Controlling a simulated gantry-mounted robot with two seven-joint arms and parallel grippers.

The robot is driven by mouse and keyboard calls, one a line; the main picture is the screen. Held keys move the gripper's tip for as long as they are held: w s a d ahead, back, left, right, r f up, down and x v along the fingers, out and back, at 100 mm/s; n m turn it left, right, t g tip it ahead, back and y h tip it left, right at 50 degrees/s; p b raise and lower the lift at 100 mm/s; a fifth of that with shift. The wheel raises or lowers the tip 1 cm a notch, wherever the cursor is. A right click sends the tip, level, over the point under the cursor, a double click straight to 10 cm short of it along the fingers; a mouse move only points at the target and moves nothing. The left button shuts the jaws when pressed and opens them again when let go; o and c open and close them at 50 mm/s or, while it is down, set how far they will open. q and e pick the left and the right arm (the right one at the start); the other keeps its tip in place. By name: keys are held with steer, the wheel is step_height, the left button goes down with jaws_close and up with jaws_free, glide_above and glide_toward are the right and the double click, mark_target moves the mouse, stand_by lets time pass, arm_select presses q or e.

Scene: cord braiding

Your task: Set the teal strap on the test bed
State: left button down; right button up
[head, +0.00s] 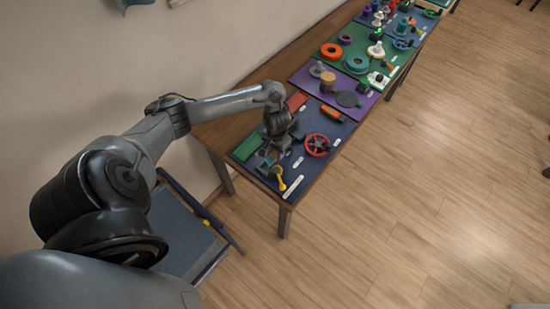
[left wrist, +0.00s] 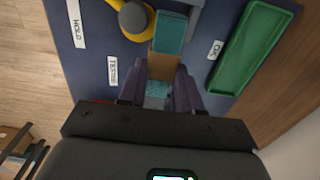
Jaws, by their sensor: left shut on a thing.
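My left gripper (left wrist: 158,82) reaches down over the dark blue mat at the near end of the table; it also shows in the head view (head: 273,148). In the left wrist view its fingers are shut on a teal piece, which I take for the teal strap (left wrist: 156,89). A tan section lies just beyond it, then a teal padded block (left wrist: 170,33). I take this block for part of the test bed, next to the white TESTER label (left wrist: 112,71). The fingers partly hide the strap, so I cannot tell whether it touches the bed. My right gripper is not in view.
A green tray (left wrist: 246,48) lies beside the OK label (left wrist: 214,49). A yellow part with a dark knob (left wrist: 136,18) stands close to the teal block. Other coloured stations continue along the table.

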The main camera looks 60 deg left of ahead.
mark_target(275, 155)
arm_select(q)
steer(key=shift+a+f, duration=0.25)
steer(key=shift+a, duration=0.15)
steer(key=shift+f+b, duration=0.6)
steer(key=shift+f, duration=1.4)
steer(key=c, duration=0.8)
jaws_free()
steer(key=shift+f, duration=0.1)
